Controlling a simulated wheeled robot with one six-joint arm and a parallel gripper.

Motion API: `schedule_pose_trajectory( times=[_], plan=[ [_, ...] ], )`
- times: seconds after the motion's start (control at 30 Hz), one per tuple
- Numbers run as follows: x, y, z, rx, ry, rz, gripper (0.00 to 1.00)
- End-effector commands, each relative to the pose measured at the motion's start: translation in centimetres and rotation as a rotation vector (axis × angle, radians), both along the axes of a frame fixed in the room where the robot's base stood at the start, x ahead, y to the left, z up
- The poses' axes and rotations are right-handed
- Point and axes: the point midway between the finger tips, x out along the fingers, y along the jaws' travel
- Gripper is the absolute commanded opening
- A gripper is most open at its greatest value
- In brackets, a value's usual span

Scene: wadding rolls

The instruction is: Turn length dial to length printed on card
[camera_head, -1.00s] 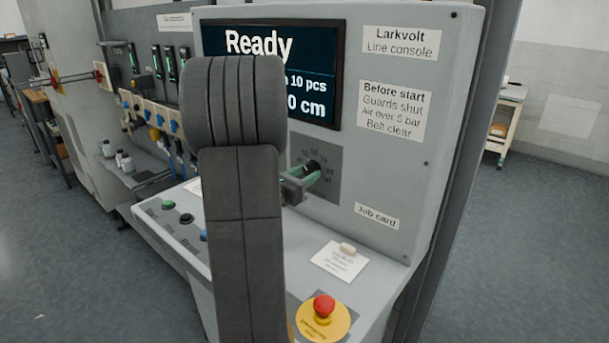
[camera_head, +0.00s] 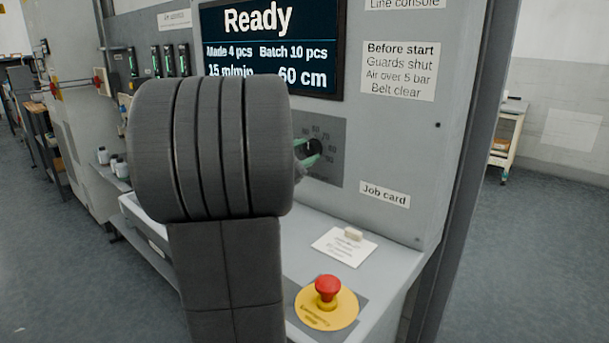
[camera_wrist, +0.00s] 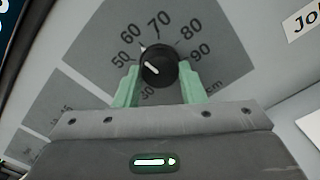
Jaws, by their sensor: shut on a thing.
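The length dial (camera_wrist: 158,66) is a round black knob on a grey scale plate, marked from 30 to 90 cm. A white mark at its rim sits by the 60. My gripper (camera_wrist: 160,78) has green fingers on either side of the knob, shut on it. In the head view the dial (camera_head: 314,147) is partly covered by the green fingers, and my dark arm hides much of the panel. The screen (camera_head: 270,48) reads "Ready" and "60 cm". The job card (camera_head: 343,246) lies on the ledge under a small beige block; its print is too small to read.
A red emergency stop button (camera_head: 327,288) on a yellow base stands at the ledge's front, near my arm. A "Job card" label (camera_head: 385,194) and a "Before start" notice (camera_head: 399,71) are on the panel. Open floor lies to the right.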

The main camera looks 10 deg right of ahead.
Motion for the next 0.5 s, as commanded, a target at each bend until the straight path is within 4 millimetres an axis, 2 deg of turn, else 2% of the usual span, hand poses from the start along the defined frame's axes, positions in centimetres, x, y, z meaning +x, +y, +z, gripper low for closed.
schedule_pose_trajectory(
  times=[0.03, 0.5],
  plan=[
    [-0.04, 0.05, -0.91, 0.026, -0.039, 0.001, 0.14],
    [0.03, 0.06, -0.67, 0.288, -0.372, 0.001, 0.14]
  ],
)
